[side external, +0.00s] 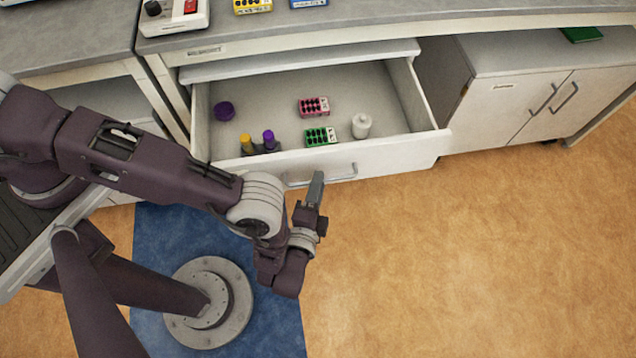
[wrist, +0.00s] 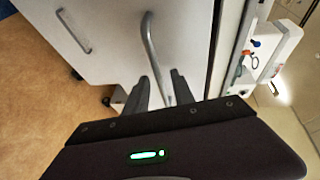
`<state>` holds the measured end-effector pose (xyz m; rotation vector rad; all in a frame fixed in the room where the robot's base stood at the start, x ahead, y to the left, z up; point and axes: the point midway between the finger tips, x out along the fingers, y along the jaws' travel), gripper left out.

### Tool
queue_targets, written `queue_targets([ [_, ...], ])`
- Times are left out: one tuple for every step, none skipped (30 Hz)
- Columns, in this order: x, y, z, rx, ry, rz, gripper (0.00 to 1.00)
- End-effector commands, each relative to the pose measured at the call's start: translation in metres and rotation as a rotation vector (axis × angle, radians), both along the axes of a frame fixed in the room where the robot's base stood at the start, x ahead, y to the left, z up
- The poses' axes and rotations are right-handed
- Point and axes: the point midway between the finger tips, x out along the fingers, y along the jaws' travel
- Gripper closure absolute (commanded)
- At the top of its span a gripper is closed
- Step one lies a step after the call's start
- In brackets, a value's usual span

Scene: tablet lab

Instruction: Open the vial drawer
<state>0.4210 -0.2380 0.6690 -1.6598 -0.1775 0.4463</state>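The vial drawer (side external: 432,138) is pulled well out from under the bench in the side external view, and its inside shows. Its grey bar handle (side external: 342,178) is on the white front panel, partly hidden by my gripper (side external: 317,178). In the wrist view, the handle (wrist: 150,38) runs down between the two fingertips of my gripper (wrist: 160,77). The fingers are apart, with a gap beside the bar, so it does not look clamped. Inside the drawer are a purple cap (side external: 224,111), a white bottle (side external: 361,126), and yellow- and purple-topped vials (side external: 268,141).
A closed white cabinet (side external: 530,105) with bar handles stands to the right. The bench top (side external: 400,14) holds a device and small boxes. The tan floor (side external: 480,260) in front is clear.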

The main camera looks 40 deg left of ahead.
Motion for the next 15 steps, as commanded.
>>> queue_targets([
  [-0.007, -0.003, 0.001, -0.001, 0.002, -0.001, 0.70],
  [-0.013, -0.006, 0.002, 0.000, 0.003, -0.001, 0.70],
  [-0.021, -0.009, 0.004, -0.001, 0.003, -0.003, 0.70],
  [-0.027, -0.011, 0.004, 0.000, 0.003, 0.000, 0.70],
  [-0.033, -0.013, 0.005, -0.001, 0.004, 0.000, 0.70],
  [-0.040, -0.016, 0.007, 0.000, 0.003, 0.000, 0.70],
  [-0.045, -0.018, 0.008, -0.001, 0.004, 0.000, 0.70],
  [-0.049, -0.019, 0.009, 0.000, 0.003, 0.001, 0.70],
  [-0.054, -0.022, 0.010, 0.000, 0.002, 0.000, 0.70],
  [-0.057, -0.023, 0.011, -0.001, 0.003, 0.000, 0.70],
  [-0.059, -0.024, 0.012, -0.001, 0.001, -0.001, 0.70],
  [-0.060, -0.025, 0.012, 0.000, 0.001, 0.000, 0.70],
  [-0.061, -0.025, 0.012, 0.000, 0.001, 0.000, 0.70],
  [-0.061, -0.025, 0.013, 0.000, 0.001, 0.000, 0.70],
  [-0.061, -0.025, 0.013, -0.001, 0.001, -0.001, 0.70],
])
